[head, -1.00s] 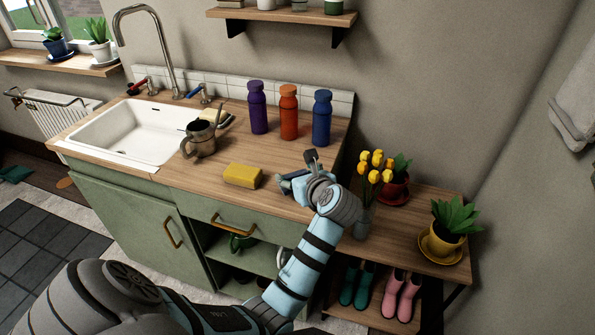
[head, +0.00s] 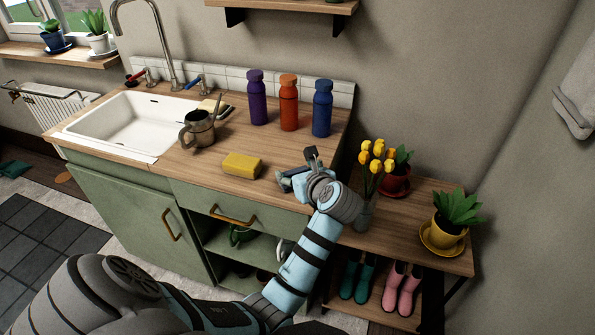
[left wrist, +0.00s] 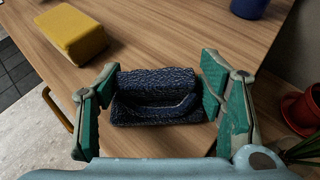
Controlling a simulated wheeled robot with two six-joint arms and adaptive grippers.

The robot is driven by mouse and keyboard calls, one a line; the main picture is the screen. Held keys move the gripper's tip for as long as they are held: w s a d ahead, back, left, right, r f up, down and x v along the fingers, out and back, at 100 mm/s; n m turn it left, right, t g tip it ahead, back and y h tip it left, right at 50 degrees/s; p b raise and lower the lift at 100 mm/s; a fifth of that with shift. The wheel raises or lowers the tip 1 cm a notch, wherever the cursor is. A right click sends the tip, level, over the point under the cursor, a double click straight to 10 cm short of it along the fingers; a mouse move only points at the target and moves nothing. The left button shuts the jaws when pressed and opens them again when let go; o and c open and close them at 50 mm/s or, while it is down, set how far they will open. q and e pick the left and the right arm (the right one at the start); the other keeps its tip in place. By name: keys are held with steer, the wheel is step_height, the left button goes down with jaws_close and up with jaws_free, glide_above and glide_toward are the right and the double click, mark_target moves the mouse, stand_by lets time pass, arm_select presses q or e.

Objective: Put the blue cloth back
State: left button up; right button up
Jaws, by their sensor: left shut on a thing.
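The blue cloth (left wrist: 157,98) is dark, woven and folded, in the middle of the left wrist view. My left gripper (left wrist: 160,72) is shut on it, with a green finger pad at each side. In the head view the left gripper (head: 298,170) is at the right front corner of the wooden counter (head: 205,169). The cloth is mostly hidden there by the gripper. I cannot tell whether the cloth touches the counter top. My right gripper is not in view.
A yellow sponge (head: 242,165) lies left of the gripper. Purple (head: 257,98), orange (head: 289,103) and blue (head: 322,108) bottles stand behind. A watering can (head: 199,128) stands by the sink (head: 120,122). Yellow flowers (head: 376,158) stand close right, above a lower bench (head: 415,232).

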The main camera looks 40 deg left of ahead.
arm_select(q)
steer(key=shift+f, duration=0.1)
steer(key=o, duration=1.3)
